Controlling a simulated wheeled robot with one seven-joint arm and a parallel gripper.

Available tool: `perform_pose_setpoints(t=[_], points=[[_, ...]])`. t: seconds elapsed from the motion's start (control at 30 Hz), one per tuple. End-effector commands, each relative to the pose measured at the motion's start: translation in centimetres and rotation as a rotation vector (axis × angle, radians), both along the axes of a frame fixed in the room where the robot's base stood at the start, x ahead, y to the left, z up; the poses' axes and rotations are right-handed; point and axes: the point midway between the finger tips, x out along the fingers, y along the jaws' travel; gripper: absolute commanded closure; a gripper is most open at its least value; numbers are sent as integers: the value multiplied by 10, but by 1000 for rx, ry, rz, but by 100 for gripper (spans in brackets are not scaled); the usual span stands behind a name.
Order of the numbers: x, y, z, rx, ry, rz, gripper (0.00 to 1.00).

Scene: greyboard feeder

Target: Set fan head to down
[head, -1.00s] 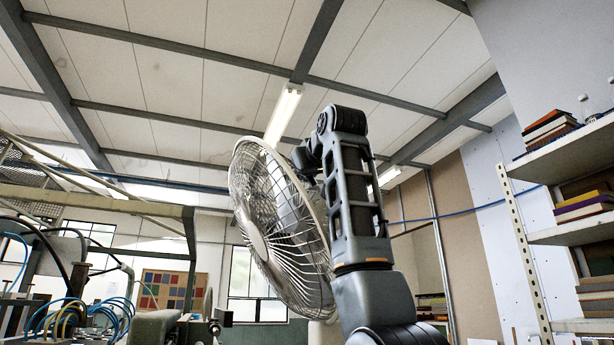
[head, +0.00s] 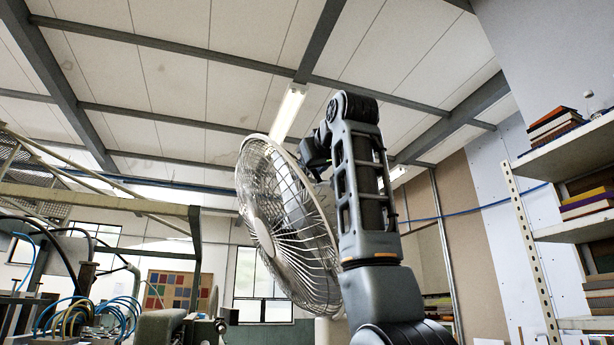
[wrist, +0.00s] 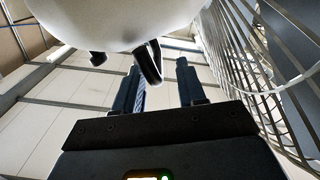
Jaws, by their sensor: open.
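The fan head (head: 285,225) is a round wire cage, seen in the middle of the head view. Dark tabs hang under this housing. My gripper (wrist: 160,70) is open, with its two fingers apart and close to the housing and cage. Whether a finger touches the fan cannot be told. In the head view my arm and the fan hide the gripper.
Shelves (head: 575,230) with books stand at the right. Machinery with blue hoses (head: 95,310) stands at the lower left, under a metal frame (head: 100,192). The ceiling space above the fan is clear.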

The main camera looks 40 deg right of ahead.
Motion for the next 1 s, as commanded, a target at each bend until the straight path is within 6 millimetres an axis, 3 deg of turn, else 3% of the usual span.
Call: perform_pose_setpoints(t=[0.2, 0.33, 1.0], points=[[-34, 10, -2, -1, -3, 1, 60], [-45, 14, -1, -1, 0, 1, 60], [-49, 15, 0, 0, 0, 1, 60]])
